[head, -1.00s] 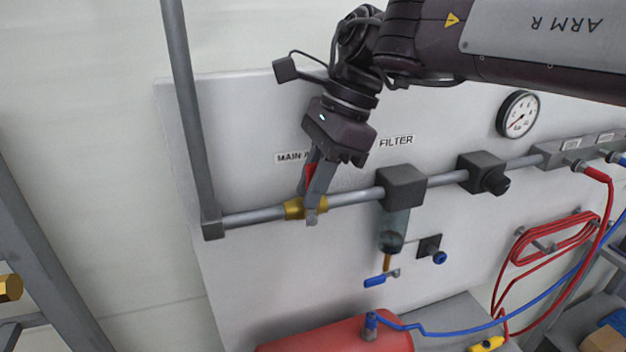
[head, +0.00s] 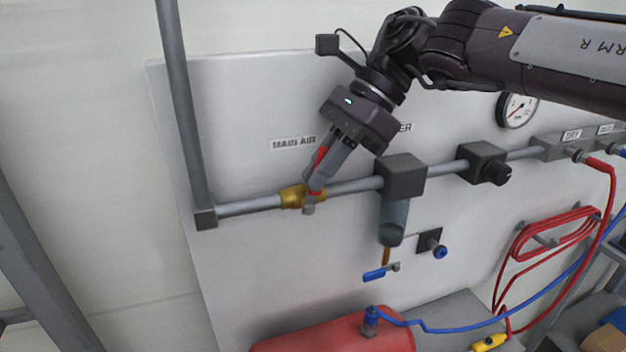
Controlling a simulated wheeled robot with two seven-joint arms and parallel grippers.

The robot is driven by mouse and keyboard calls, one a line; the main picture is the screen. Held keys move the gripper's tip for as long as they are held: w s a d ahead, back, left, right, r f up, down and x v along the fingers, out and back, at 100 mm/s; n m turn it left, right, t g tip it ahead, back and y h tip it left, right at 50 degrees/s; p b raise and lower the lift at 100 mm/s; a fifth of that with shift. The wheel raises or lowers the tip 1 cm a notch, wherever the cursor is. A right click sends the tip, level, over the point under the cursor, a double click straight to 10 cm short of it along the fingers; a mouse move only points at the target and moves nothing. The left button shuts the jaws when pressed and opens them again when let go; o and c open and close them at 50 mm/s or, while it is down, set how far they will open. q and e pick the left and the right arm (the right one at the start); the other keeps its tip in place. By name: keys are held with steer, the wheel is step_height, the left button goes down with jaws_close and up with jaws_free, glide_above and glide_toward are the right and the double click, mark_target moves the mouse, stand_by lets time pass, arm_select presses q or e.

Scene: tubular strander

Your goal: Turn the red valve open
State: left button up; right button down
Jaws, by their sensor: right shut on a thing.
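The red valve handle (head: 321,158) belongs to a brass valve body (head: 292,197) on the grey horizontal pipe, below the "MAIN AIR" label. My right gripper (head: 312,200) comes down from the upper right and is shut on the red handle at the valve. The handle leans up and to the right from the brass body, and the gripper's fingers hide part of it. My left gripper is not in view.
Right of the valve on the pipe are a filter (head: 403,178) and a black regulator (head: 484,163). A gauge (head: 517,110) sits above. Below are a blue-handled drain valve (head: 377,274), a red tank (head: 335,337) and coiled red hose (head: 550,232). The panel left of the valve is clear.

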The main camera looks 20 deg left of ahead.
steer(key=shift+w+d+f+g+y+b, duration=0.3)
steer(key=shift+d+g+y+b, duration=0.2)
steer(key=shift+y+b, duration=0.6)
steer(key=shift+w+d+f+g+y+b, duration=0.2)
steer(key=shift+w+d+g+y+b, duration=0.3)
steer(key=shift+b, duration=0.95)
steer(key=shift+s+a, duration=0.1)
steer(key=shift+s, duration=0.05)
steer(key=c, duration=1.5)
jaws_free()
steer(key=shift+b+v, duration=0.6)
steer(key=shift+v, duration=3.35)
steer(key=shift+f, duration=0.15)
steer(key=shift+c, duration=0.4)
